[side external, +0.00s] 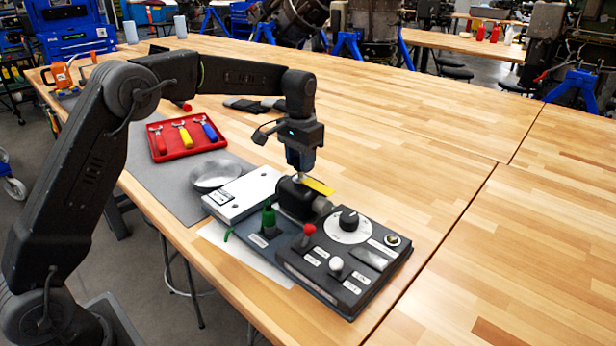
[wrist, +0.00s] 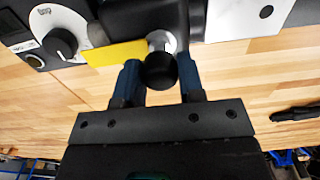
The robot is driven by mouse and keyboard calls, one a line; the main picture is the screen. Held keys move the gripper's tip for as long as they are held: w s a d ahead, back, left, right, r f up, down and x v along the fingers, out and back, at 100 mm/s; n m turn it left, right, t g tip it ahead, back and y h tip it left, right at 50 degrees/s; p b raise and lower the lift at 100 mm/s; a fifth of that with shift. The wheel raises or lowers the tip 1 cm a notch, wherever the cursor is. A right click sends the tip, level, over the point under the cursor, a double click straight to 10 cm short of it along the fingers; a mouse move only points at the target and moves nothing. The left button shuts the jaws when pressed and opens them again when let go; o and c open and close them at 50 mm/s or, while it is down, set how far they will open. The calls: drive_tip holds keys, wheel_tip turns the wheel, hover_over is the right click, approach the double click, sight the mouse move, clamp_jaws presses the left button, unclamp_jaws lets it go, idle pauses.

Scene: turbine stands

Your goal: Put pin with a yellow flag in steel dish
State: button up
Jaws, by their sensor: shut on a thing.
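The pin with the yellow flag (side external: 319,187) is at the black block (side external: 296,200) of the control unit. My gripper (side external: 300,168) is just above the block, pointing down, and is shut on the pin. In the wrist view the pin's round black head (wrist: 160,71) sits between the blue fingers of my gripper (wrist: 159,68), and the yellow flag (wrist: 115,52) sticks out to the left. Whether the pin's lower end is in the block is hidden. The steel dish (side external: 215,177) lies left of the block, empty, on the grey mat; it is outside the wrist view.
A control panel (side external: 345,262) with knobs stands in front of the block. A white plate (side external: 243,196) lies between block and dish, with a green-handled part (side external: 268,222) before it. A red tray (side external: 187,137) holds three tools behind the dish. The table at right is clear.

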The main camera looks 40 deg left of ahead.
clamp_jaws()
drive_tip(key=shift+r, duration=0.65)
drive_tip(key=shift+r, duration=1.95)
